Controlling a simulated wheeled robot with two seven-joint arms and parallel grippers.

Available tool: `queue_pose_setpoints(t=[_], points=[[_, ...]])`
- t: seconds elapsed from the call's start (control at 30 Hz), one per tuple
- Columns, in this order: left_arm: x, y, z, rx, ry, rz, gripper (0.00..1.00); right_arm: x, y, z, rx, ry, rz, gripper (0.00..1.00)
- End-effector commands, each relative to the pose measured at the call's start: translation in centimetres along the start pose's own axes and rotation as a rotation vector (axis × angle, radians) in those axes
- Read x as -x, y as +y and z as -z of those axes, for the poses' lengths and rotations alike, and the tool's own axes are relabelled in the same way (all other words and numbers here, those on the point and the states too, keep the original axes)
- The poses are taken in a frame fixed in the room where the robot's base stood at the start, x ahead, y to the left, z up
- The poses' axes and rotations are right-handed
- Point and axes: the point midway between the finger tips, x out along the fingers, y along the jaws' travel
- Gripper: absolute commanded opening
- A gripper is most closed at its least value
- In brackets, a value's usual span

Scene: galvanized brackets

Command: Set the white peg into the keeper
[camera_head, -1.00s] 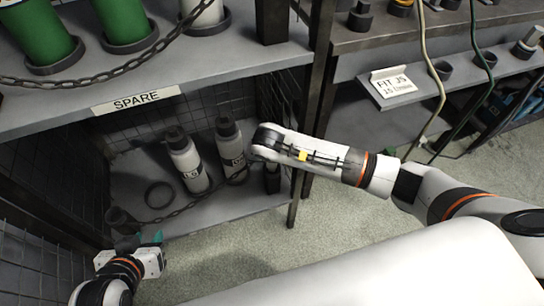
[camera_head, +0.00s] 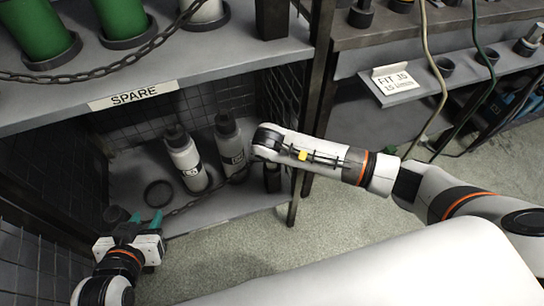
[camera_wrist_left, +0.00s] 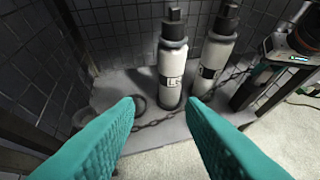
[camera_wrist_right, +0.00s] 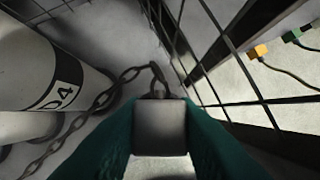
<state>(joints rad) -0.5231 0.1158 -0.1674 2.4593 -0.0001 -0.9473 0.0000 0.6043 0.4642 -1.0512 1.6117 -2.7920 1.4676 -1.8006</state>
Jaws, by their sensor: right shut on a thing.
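In the head view my right arm hides this gripper and the peg. My left gripper (camera_head: 144,220) is open and empty at the lower left, over the front of the lower shelf. Its teal fingers (camera_wrist_left: 160,120) stand wide apart in the left wrist view, short of the bottles. I cannot pick out the keeper for certain.
Two white bottles with dark caps (camera_head: 185,160) (camera_head: 231,145) stand on the lower shelf (camera_head: 215,205), inside mesh walls. A dark ring (camera_head: 158,194) lies left of them. The SPARE shelf (camera_head: 60,95) overhangs. A bench with a sign (camera_head: 397,83) is at right.

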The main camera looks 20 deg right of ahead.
Motion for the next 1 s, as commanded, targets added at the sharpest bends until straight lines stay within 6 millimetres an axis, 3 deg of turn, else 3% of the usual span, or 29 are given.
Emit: queue_pose_setpoints(t=[0.1, 0.13, 0.27, 0.63, 0.77, 1.0], points=[[-0.1, -0.1, -0.3, 0.000, -0.022, 0.003, 0.36, -0.1, 0.0, 0.0, 0.000, -0.001, 0.000, 0.00], [-0.1, -0.1, -0.5, 0.000, -0.029, 0.003, 0.36, -0.1, 0.0, 0.0, 0.000, -0.001, 0.000, 0.32], [-0.1, -0.1, -0.5, 0.000, -0.028, 0.003, 0.36, -0.1, 0.0, 0.0, 0.000, -0.001, 0.000, 0.52], [0.0, 0.0, -0.3, 0.000, -0.008, 0.000, 0.36, 0.4, 0.0, 0.0, 0.000, -0.001, -0.001, 0.52], [0.7, 0.4, 1.5, 0.003, 0.103, -0.010, 0.36, 1.9, 0.0, -0.1, 0.000, -0.001, -0.002, 0.52], [3.3, 1.0, 6.3, 0.009, 0.401, -0.025, 0.36, 6.4, 0.0, -0.2, 0.001, -0.003, -0.002, 0.52]])
